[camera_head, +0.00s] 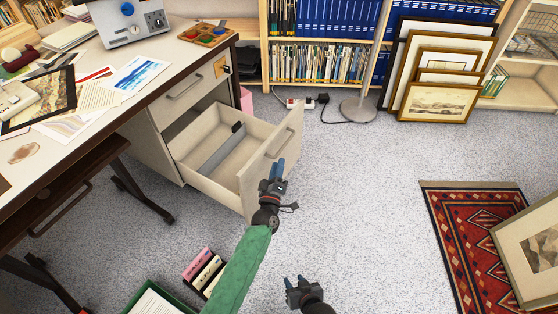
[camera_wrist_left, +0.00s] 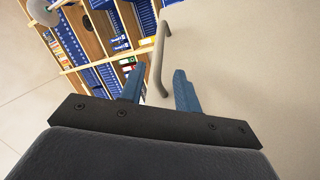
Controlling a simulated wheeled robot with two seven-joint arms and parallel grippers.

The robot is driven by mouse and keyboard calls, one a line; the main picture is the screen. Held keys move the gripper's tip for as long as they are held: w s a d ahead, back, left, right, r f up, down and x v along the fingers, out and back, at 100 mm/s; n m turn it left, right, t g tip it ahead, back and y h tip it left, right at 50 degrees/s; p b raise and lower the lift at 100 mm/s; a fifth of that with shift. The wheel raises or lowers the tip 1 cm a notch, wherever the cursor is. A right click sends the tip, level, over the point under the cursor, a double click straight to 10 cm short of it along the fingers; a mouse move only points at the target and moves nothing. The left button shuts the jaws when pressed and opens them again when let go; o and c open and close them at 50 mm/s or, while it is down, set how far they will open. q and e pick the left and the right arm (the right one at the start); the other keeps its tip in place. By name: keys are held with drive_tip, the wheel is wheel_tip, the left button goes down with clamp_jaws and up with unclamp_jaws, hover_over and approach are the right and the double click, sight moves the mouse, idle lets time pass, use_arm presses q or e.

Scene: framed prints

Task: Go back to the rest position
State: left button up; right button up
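The lower desk drawer (camera_head: 207,183) is pulled well out and looks mostly empty, with a grey divider inside. My left gripper (camera_head: 276,170), on the green-sleeved arm, is at the outer side of the drawer front. In the left wrist view its two blue fingers (camera_wrist_left: 160,90) stand apart. The drawer's bar handle (camera_wrist_left: 159,55) shows in the gap beyond them; I cannot tell whether it lies between the fingertips. No contact is visible. My right gripper (camera_head: 295,281) is lower in the head view, over bare floor, with its fingers apart and empty.
The desk (camera_head: 120,85) with papers stands at left. A red rug (camera_head: 478,230) and a framed print (camera_head: 520,230) are at right. Carpet between is clear.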

use_arm(q)
drive_tip(key=shift+s, duration=0.15)
idle(0.3)
